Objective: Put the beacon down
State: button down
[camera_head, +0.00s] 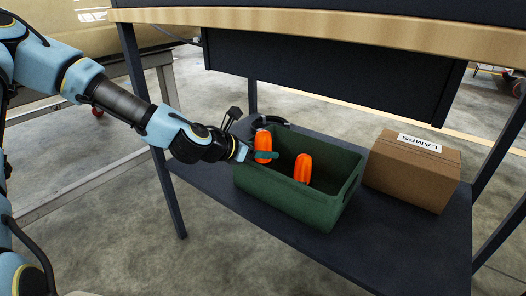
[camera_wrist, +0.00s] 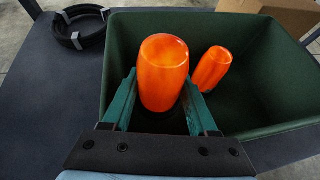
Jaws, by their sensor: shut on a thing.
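An orange beacon (camera_wrist: 162,72) is between the green fingers of my gripper (camera_wrist: 161,95), which is shut on it. In the head view this beacon (camera_head: 263,143) is upright at the left end of a green crate (camera_head: 290,207). The wrist view shows it over the inside of the crate (camera_wrist: 270,135). Whether its base touches the crate floor is hidden. A second orange beacon (camera_head: 303,168) stands in the crate to the right, apart from the held one. It also shows in the wrist view (camera_wrist: 212,68).
The crate is on a dark trolley shelf (camera_head: 400,245). A cardboard box marked LAMPS (camera_head: 410,172) stands to its right. A black coil (camera_wrist: 78,28) lies on the shelf beside the crate. A dark panel and wooden top (camera_head: 330,20) overhang the shelf.

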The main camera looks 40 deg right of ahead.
jog(key=shift+f, duration=0.3)
jog(key=shift+f, duration=0.25)
jog(key=shift+c, duration=2.2)
grip_release()
jog(key=shift+f, duration=0.1)
jog(key=r+p+v, duration=0.1)
jog(key=p+v, duration=0.4)
jog(key=v, duration=0.7)
jog(key=shift+r+p, duration=0.2)
jog(key=shift+p, duration=0.2)
